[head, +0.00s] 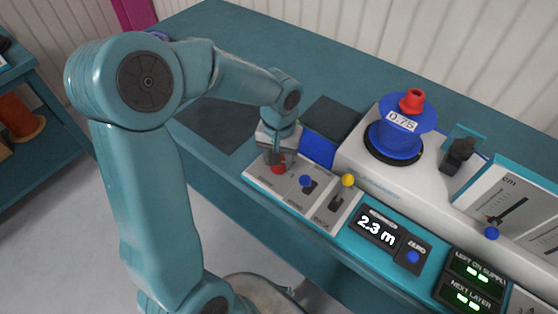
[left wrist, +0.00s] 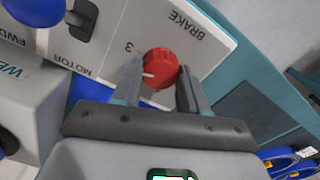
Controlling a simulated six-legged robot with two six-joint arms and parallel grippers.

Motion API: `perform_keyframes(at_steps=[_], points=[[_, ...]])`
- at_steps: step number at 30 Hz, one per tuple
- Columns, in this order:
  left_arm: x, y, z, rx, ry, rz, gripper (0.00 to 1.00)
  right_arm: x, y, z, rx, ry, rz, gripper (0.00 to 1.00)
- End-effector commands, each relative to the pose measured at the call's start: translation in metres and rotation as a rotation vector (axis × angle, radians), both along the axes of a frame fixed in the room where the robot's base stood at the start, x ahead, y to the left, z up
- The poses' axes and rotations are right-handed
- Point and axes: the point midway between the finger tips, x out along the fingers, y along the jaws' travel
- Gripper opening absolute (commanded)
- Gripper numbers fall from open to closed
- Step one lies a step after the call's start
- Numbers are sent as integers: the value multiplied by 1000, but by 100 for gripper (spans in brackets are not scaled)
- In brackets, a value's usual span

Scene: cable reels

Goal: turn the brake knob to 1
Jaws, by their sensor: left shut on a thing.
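The red brake knob (left wrist: 160,66) sits on a light panel marked BRAKE (left wrist: 188,27), which reads upside down in the left wrist view. A white pointer line shows on the knob's left side, and a digit 3 (left wrist: 129,47) is printed beside it. Other digits are hidden. My left gripper (left wrist: 161,90) has one finger on each side of the knob and is shut on it. In the head view my left gripper (head: 277,160) reaches down over the panel, and only part of the red knob (head: 278,170) shows beneath it. My right gripper is not in view.
Beside the knob are a blue-knobbed switch (head: 306,183) and a yellow-tipped lever (head: 347,181). A display (head: 375,229) reads 2.3 m. A blue reel (head: 396,144) marked 0.75 stands on the machine behind. A blue box (head: 318,148) is close to my gripper.

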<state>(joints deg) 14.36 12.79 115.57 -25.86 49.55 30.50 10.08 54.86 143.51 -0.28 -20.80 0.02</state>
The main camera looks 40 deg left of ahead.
Motion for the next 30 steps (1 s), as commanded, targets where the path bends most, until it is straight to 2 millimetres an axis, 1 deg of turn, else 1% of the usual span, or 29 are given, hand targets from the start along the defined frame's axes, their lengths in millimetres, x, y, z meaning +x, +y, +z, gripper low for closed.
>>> perform_keyframes(at_steps=[1, 9, 30], points=[[1, 0, -2, 2, -5, 44, 12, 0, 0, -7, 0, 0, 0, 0], [1, 1, -2, 2, -5, 301, 12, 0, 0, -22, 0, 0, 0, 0], [1, 1, 0, 1, -6, 966, 12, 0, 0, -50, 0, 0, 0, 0]])
